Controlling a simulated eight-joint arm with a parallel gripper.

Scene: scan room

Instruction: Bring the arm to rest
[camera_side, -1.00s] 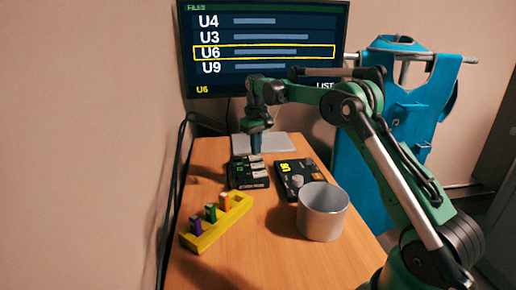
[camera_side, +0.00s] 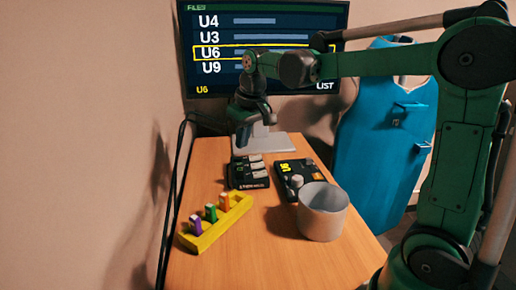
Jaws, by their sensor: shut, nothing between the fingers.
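My gripper (camera_side: 243,136) hangs above the far part of the wooden table (camera_side: 265,262), pointing down. It is shut and empty. It is in front of the monitor's stand and above a black keyed box (camera_side: 249,180), apart from it. My green arm reaches in from the right, its forearm roughly level across the lower part of the monitor.
A black device (camera_side: 290,176) marked U8 with a knob stands right of the keyed box. A grey metal cup (camera_side: 323,214) is in front of it. A yellow rack (camera_side: 207,236) holds coloured sticks at the left. The monitor (camera_side: 255,20) highlights U6. A blue apron (camera_side: 370,170) hangs behind.

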